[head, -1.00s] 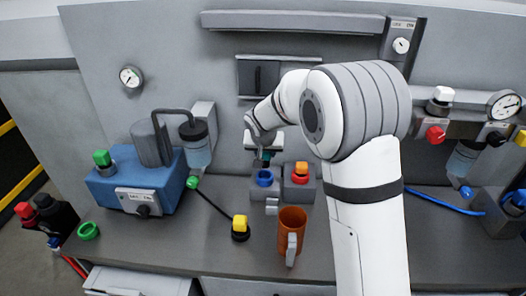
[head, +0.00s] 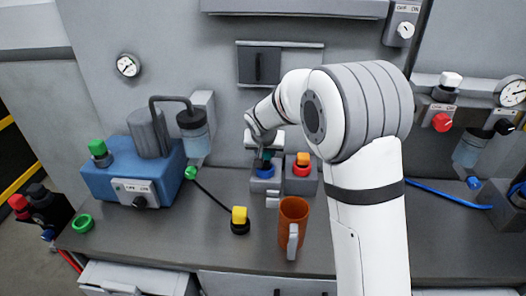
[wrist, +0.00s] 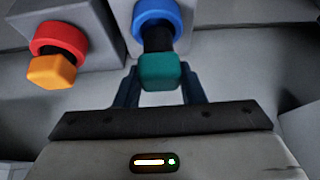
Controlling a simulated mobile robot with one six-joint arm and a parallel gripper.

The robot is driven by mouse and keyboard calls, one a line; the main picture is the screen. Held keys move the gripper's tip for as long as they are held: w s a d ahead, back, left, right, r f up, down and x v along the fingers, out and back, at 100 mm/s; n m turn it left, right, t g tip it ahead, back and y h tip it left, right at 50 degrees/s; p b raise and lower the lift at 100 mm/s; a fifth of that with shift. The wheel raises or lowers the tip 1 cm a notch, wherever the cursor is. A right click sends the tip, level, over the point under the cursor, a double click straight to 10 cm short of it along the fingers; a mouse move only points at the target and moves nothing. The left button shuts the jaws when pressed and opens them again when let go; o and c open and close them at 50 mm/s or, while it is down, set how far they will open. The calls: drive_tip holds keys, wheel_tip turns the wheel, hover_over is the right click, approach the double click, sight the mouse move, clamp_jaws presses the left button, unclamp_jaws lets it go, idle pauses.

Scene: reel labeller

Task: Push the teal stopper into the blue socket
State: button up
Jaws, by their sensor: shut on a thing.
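The teal stopper (wrist: 160,72) is held between the two fingers of my gripper (wrist: 160,88) in the wrist view. Its dark shaft points at the blue socket (wrist: 157,14) and overlaps the ring's opening in that view; how deep it sits I cannot tell. In the head view the blue socket (head: 264,173) is on a grey block, with my gripper (head: 265,155) just above it. The teal stopper (head: 266,155) is mostly hidden there by the gripper.
Beside it, a red socket (head: 302,170) holds an orange-topped stopper (head: 303,158). An orange mug (head: 293,215) stands in front. A blue machine (head: 105,180) stands at the left.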

drive_tip(key=shift+f+b, duration=1.3)
drive_tip(key=shift+f+b, duration=0.45)
drive_tip(key=shift+b, duration=1.1)
idle(2.0)
drive_tip(key=o, duration=1)
drive_tip(key=shift+o, duration=0.2)
drive_tip(key=v, duration=0.7)
drive_tip(key=shift+s+r, duration=0.2)
drive_tip(key=shift+r, duration=0.15)
